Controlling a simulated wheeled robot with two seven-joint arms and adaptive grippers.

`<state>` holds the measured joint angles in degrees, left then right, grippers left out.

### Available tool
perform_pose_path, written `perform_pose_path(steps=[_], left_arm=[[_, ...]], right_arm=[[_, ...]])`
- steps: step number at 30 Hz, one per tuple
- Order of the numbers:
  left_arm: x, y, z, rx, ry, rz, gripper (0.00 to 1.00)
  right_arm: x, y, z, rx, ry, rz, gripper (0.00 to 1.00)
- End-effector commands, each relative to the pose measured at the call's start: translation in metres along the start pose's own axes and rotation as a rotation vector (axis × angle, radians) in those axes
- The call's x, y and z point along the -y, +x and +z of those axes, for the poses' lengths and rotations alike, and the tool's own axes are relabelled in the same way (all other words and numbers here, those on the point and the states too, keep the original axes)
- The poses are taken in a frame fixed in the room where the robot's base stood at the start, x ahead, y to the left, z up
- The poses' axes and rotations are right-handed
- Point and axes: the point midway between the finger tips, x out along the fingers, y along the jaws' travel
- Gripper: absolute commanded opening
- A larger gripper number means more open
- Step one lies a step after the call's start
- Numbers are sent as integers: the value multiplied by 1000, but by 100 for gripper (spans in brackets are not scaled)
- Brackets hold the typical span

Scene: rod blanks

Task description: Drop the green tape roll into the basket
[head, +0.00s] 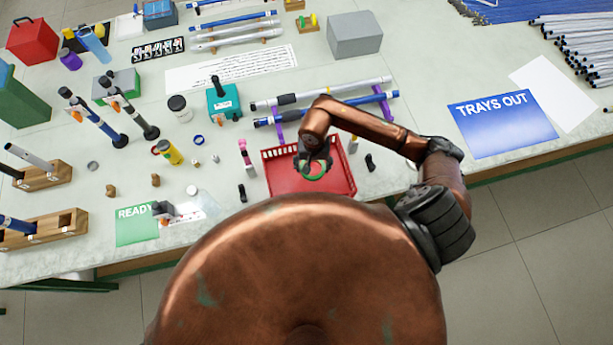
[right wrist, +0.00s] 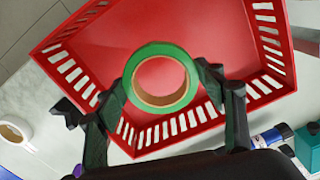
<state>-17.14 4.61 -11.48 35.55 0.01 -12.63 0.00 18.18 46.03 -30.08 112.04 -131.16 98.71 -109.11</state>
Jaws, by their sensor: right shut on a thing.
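The green tape roll (right wrist: 161,76) is a ring with a tan inner core. My right gripper (right wrist: 165,88) is shut on it, with one finger on each side of the ring. In the head view the roll (head: 314,172) shows below the right gripper (head: 315,161), over the red basket (head: 345,178). The basket has slotted walls, and its floor looks empty in the right wrist view (right wrist: 215,35). The roll appears above the basket floor, but its exact height is hard to tell. My left gripper is not in view.
Rods on purple stands (head: 330,100) lie behind the basket. A pink-topped marker (head: 244,152) and small black pieces stand beside it. A green "READY" card (head: 137,226) lies at left.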

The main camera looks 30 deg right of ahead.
Motion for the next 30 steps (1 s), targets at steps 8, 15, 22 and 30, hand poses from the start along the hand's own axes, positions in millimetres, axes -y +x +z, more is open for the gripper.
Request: perform_pose_path(steps=[8, 15, 22, 30], left_arm=[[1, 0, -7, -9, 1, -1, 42], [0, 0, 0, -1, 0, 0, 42], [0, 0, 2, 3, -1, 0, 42], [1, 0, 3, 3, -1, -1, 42]], right_arm=[[0, 1, 0, 0, 0, 0, 39], [0, 1, 0, 0, 0, 0, 78], [0, 1, 0, 0, 0, 0, 84], [0, -10, -1, -3, -2, 0, 84]])
